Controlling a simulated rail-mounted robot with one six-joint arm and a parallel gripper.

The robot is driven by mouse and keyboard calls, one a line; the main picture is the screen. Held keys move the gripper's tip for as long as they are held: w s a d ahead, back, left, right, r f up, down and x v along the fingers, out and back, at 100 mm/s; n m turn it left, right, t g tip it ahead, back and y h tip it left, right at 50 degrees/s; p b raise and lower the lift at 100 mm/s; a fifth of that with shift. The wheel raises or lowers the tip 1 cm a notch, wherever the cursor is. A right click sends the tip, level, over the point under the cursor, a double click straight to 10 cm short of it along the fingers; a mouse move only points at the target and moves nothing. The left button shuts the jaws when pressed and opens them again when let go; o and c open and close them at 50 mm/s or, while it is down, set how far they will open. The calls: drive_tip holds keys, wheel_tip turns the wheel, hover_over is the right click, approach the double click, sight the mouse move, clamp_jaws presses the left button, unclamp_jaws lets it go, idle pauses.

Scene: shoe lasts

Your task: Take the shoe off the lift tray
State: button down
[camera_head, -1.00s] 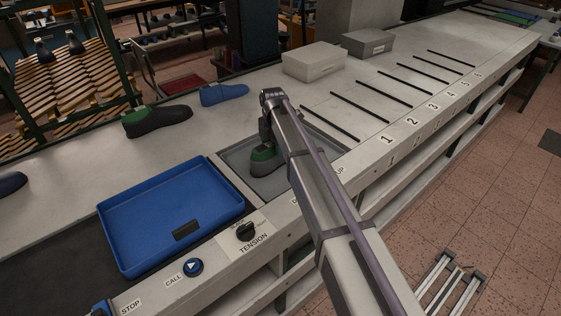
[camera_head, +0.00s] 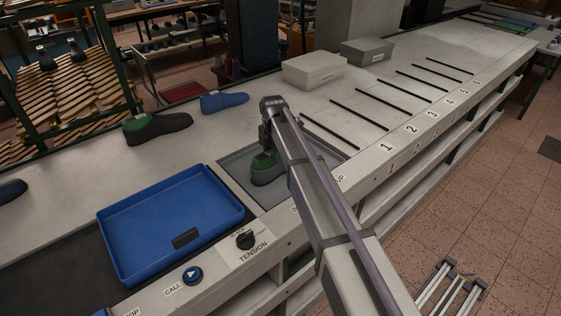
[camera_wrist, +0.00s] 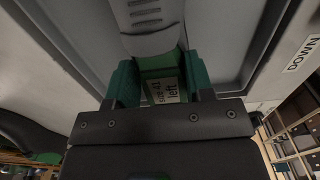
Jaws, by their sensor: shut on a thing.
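The shoe (camera_head: 267,172), dark grey with a green collar, is at the grey lift tray (camera_head: 236,178), which is sunk in the bench right of the blue tray. My gripper (camera_head: 266,146) comes down on the shoe's top from above. In the wrist view my gripper (camera_wrist: 160,88) has its green jaws shut on the shoe's top, with a label reading "size 41 left" between them. The shoe's grey part (camera_wrist: 150,22) points away from the jaws over the lift tray (camera_wrist: 225,35). I cannot tell whether its sole touches the tray.
A blue tray (camera_head: 125,235) lies left of the lift tray. A green-and-black shoe (camera_head: 157,127) and a blue shoe (camera_head: 224,101) stand behind. Two boxes, a white one (camera_head: 314,72) and a grey one (camera_head: 366,51), stand further back. Numbered, black-lined bays (camera_head: 372,118) to the right are clear.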

idle(0.4)
wheel_tip(320, 180, up, 10)
drive_tip(key=p, duration=1)
drive_tip(key=shift+r, duration=0.1)
